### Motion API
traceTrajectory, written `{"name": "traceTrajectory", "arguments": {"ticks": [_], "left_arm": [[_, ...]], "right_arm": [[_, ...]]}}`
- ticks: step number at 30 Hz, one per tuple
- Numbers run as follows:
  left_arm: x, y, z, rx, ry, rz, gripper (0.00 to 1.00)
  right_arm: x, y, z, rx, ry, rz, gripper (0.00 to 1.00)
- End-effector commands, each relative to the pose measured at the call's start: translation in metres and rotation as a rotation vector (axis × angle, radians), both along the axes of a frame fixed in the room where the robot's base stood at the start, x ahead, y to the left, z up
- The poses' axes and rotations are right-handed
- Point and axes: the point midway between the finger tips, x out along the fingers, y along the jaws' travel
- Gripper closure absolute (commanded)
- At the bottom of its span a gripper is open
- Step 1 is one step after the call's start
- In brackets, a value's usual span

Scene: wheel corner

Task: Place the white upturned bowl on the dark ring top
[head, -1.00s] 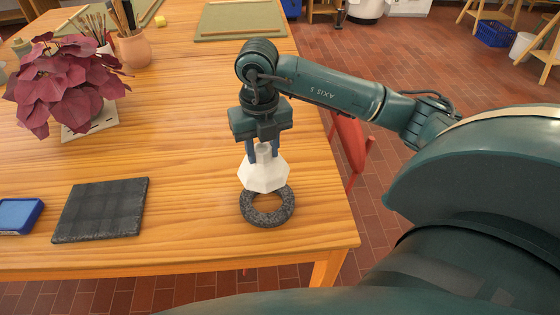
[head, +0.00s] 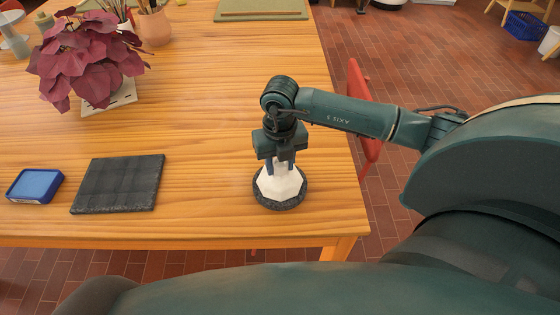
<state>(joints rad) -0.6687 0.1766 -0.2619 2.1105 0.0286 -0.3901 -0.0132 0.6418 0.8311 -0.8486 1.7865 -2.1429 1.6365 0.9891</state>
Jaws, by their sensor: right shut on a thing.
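The white upturned bowl (head: 281,186) is faceted and sits upright over the dark ring (head: 289,205), near the table's right front corner. It appears to rest on the ring's top and covers its hole; only the ring's dark speckled rim shows around it. My right gripper (head: 281,167) points straight down from above and is shut on the knob at the top of the bowl. The fingers partly hide that knob. My left gripper is not in view.
A dark square slab (head: 118,184) and a blue-rimmed pad (head: 35,186) lie left on the wooden table (head: 210,215). A potted red-leaved plant (head: 85,60) stands behind them. A red chair (head: 362,110) is at the table's right edge. Bare tabletop lies between slab and ring.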

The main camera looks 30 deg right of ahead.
Motion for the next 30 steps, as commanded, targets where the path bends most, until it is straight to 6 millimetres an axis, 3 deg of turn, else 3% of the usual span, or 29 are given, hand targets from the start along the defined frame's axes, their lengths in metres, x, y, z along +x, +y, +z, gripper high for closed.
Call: {"name": "traceTrajectory", "arguments": {"ticks": [5,6,14,24,30], "left_arm": [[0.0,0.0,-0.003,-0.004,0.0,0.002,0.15],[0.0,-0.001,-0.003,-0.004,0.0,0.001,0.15],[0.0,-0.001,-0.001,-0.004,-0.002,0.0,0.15],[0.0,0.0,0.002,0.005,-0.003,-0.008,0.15],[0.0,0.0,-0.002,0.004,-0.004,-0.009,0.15]], "right_arm": [[0.0,0.0,-0.003,0.0,-0.001,0.0,0.83],[0.0,0.0,-0.004,0.0,0.0,0.0,0.64],[0.0,0.0,-0.003,-0.001,0.0,-0.001,0.43],[0.0,0.0,0.004,0.0,-0.001,-0.001,0.43],[0.001,0.0,0.039,0.0,-0.006,0.0,0.43]]}}
